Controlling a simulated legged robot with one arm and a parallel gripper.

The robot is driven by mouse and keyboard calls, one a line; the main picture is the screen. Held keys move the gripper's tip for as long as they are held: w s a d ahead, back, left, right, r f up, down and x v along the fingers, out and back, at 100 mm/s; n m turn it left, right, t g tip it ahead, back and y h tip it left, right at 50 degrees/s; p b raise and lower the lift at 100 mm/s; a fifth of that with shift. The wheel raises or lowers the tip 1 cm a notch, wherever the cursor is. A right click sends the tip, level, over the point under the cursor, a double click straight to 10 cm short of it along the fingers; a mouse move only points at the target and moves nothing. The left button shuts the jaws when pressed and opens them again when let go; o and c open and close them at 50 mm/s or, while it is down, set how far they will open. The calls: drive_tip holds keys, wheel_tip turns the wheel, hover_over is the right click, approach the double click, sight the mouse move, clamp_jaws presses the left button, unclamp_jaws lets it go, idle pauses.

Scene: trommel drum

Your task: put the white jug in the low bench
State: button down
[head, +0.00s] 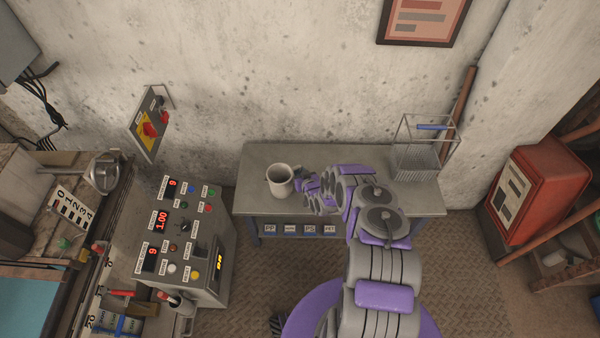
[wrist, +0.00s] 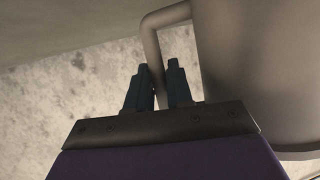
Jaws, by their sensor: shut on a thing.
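The white jug (head: 280,181) shows at the left part of the low bench (head: 345,210) in the head view, upright or nearly so. Whether it rests on the bench top or hangs just above it, I cannot tell. In the wrist view the jug (wrist: 250,70) fills the upper right, with its handle (wrist: 152,50) reaching left. My gripper (wrist: 162,85) is shut on the handle, one dark finger on each side of it. In the head view my gripper (head: 303,183) is at the jug's right side, partly hidden by my arm.
A wire basket (head: 420,150) stands at the bench's right end. A control panel (head: 185,235) stands left of the bench, and a red cabinet (head: 540,190) is at the right. Labelled bins (head: 300,230) sit under the bench top. The bench's middle top is largely clear.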

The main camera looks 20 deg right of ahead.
drive_tip(key=shift+f, duration=0.2)
drive_tip(key=c, duration=0.9)
unclamp_jaws()
drive_tip(key=p+v, duration=0.4)
drive_tip(key=v, duration=1.3)
wheel_tip(320, 180, up, 10)
drive_tip(key=p, duration=0.3)
drive_tip(key=shift+s+p, duration=0.2)
drive_tip(key=shift+p, duration=0.1)
